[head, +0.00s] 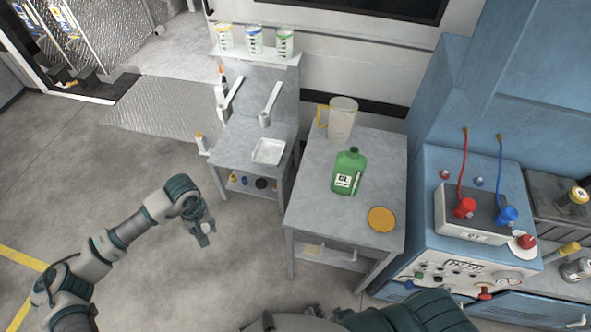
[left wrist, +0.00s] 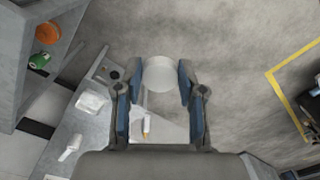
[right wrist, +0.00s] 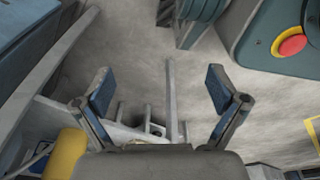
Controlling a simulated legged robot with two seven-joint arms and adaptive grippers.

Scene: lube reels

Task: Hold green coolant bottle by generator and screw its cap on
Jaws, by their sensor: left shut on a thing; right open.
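The green coolant bottle (head: 346,172) stands upright on the grey table, left of the blue generator (head: 470,215). It also shows small in the left wrist view (left wrist: 39,61). My left gripper (head: 205,230) is left of the tables, over the floor and well apart from the bottle. In the left wrist view it is shut on a round white cap (left wrist: 160,75), held between its fingertips. My right gripper (right wrist: 160,90) is open and empty in the right wrist view. The right gripper's fingers do not show in the head view.
An orange disc (head: 382,219) lies in front of the bottle, and a clear pitcher (head: 342,118) stands behind it. A lower bench (head: 228,140) holds a white tray (head: 268,151). Red and blue cable clamps (head: 464,207) sit on the generator. The floor at left is clear.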

